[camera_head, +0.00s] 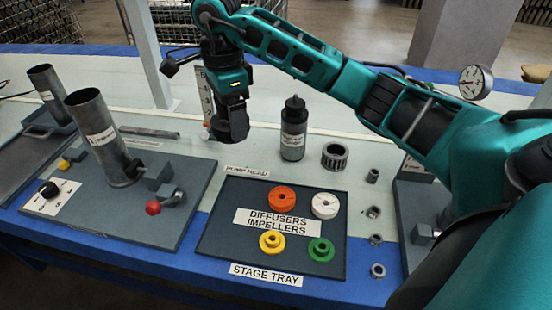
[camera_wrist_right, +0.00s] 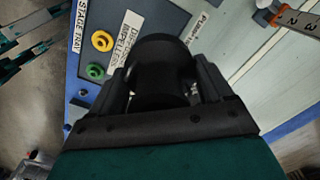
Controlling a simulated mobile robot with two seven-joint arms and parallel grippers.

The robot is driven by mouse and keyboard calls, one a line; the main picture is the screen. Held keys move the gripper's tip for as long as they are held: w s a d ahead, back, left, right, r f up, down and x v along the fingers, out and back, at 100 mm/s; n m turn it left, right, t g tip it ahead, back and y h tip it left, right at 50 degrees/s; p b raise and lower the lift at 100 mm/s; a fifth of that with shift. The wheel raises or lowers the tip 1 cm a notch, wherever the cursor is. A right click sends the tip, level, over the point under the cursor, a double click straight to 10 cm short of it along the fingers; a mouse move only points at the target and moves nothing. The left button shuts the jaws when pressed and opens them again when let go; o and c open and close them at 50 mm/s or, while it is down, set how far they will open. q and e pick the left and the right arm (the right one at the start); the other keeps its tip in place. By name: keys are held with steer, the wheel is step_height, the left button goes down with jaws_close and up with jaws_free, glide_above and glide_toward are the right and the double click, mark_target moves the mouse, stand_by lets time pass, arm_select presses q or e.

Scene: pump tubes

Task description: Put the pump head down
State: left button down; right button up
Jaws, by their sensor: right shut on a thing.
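My right gripper (camera_head: 233,105) points down and is shut on a dark, rounded pump head (camera_head: 232,124). The pump head is held above the pale table, up and left of the "PUMP HEAD" label (camera_head: 247,171) in the head view. In the right wrist view the pump head (camera_wrist_right: 160,72) is a black cylinder between both fingers (camera_wrist_right: 160,85). Its underside is hidden there. The head view shows no left gripper. Teal and dark parts at the left edge of the wrist view are too unclear to read as a gripper.
The stage tray (camera_head: 213,235) holds orange, white, yellow and green rings. A black bottle (camera_head: 293,130) and a ribbed ring (camera_head: 334,156) stand behind it. An upright tube (camera_head: 97,140) stands on a plate at left. A numbered ruler (camera_head: 205,98) rises close to the gripper.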

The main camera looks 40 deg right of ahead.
step_height(320, 180, down, 16)
steer(key=b, duration=0.3)
steer(key=shift+r, duration=0.1)
step_height(320, 180, down, 4)
steer(key=shift+r+b, duration=0.2)
steer(key=shift+b, duration=0.5)
steer(key=o, duration=1.1)
steer(key=shift+f, duration=0.15)
